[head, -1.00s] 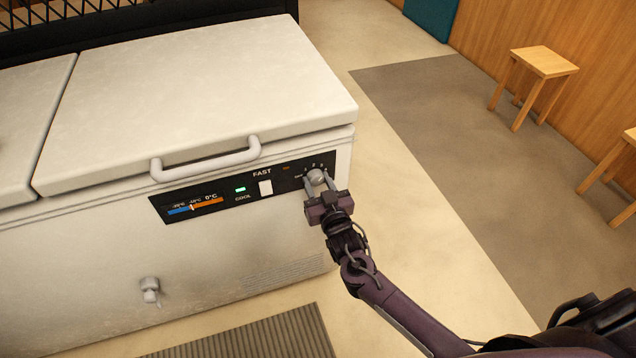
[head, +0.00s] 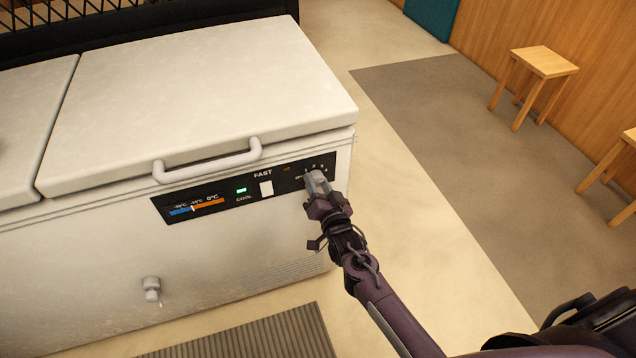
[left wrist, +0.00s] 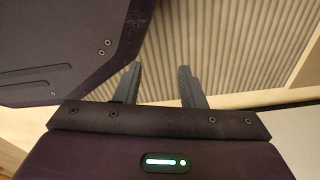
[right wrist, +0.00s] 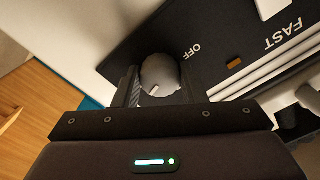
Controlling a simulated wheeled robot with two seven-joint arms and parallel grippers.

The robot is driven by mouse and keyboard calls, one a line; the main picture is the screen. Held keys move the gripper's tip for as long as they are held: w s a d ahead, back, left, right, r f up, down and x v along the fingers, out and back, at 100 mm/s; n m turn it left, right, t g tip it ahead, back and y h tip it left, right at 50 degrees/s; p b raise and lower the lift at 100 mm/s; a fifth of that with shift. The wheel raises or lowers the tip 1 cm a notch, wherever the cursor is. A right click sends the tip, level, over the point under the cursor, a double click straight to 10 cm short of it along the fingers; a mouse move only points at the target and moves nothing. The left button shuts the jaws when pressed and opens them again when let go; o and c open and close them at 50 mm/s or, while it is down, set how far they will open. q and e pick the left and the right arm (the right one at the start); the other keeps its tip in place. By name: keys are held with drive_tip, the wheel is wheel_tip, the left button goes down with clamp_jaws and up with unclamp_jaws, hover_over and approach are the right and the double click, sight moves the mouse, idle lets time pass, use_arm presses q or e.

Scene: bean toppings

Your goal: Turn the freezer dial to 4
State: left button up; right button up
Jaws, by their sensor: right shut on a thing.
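The white chest freezer (head: 80,270) has a black control panel (head: 222,190) on its front. The grey freezer dial sits at the panel's right end, mostly hidden by my right gripper (head: 317,182) in the head view. In the right wrist view the round dial (right wrist: 160,75) sits between the fingers of my right gripper (right wrist: 158,92), which are shut on it. OFF shows beside it there; the numbers are too small or hidden to read a setting. My left gripper (left wrist: 158,85) is open and empty, pointing toward a ribbed grey surface.
The panel also carries a green COOL light (head: 241,190), a white FAST switch (head: 266,188) and a temperature scale. A lid handle (head: 207,163) juts out above it. A ribbed mat (head: 250,338) lies in front; wooden stools (head: 543,62) stand far right.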

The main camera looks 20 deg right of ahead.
use_arm(q)
drive_tip(key=shift+s, duration=0.35)
use_arm(e)
drive_tip(key=shift+m, duration=0.4)
use_arm(q)
drive_tip(key=shift+f, duration=0.1)
drive_tip(key=shift+s, duration=0.25)
use_arm(e)
drive_tip(key=o, duration=1)
